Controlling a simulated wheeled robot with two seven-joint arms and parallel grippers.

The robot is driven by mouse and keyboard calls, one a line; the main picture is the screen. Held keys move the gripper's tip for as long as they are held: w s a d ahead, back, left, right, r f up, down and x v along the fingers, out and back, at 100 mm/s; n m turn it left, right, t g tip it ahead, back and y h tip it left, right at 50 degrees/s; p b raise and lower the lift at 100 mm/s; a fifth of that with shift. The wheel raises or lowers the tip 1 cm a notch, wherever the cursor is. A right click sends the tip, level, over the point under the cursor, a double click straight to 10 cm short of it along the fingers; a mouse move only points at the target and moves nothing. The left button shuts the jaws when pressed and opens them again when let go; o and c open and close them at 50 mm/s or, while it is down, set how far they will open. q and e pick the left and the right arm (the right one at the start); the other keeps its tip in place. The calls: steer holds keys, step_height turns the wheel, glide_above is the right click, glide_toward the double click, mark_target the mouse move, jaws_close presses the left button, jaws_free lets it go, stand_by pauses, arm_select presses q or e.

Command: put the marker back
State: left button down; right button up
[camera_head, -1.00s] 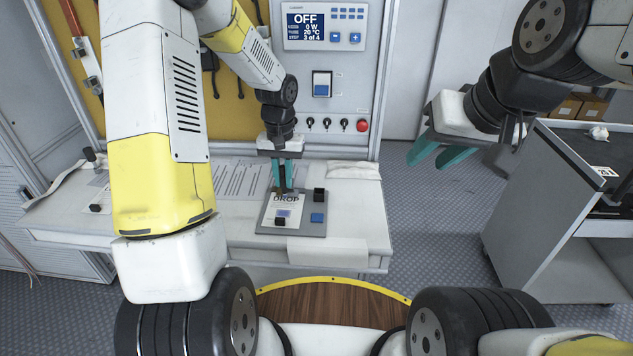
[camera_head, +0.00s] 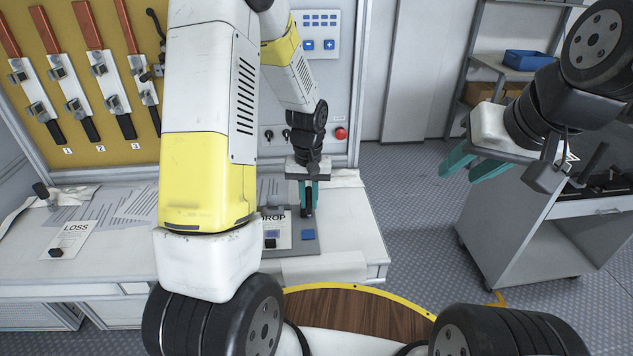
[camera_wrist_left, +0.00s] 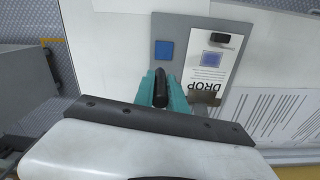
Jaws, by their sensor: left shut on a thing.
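My left gripper (camera_head: 309,200) is shut on a black marker (camera_head: 307,204), upright between the teal fingers. The marker also shows between the fingers in the left wrist view (camera_wrist_left: 161,88). It is over the back right of a grey board (camera_head: 303,247), behind a blue square (camera_head: 308,235); I cannot tell whether it touches the board. My right gripper (camera_head: 474,168) is open and empty, in the air right of the bench.
A LOSS card (camera_head: 74,237) with a black piece (camera_head: 56,252) lies on the left of the white bench (camera_head: 110,270). Lever switches (camera_head: 75,95) hang on the yellow panel behind. A grey cart (camera_head: 520,220) stands at the right.

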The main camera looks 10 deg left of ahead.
arm_select(q)
steer(key=shift+w+a+f, duration=0.35)
steer(key=shift+w+f, duration=0.3)
steer(key=shift+w, duration=0.25)
steer(key=shift+w+a+f, duration=0.35)
steer(key=shift+w+f, duration=0.35)
steer(key=shift+w, duration=0.25)
steer(key=shift+w+a+f, duration=0.35)
steer(key=shift+w+f, duration=0.3)
steer(key=shift+w, duration=0.25)
steer(key=shift+f, duration=0.1)
steer(key=c, duration=1.4)
jaws_free()
steer(key=shift+o, duration=0.2)
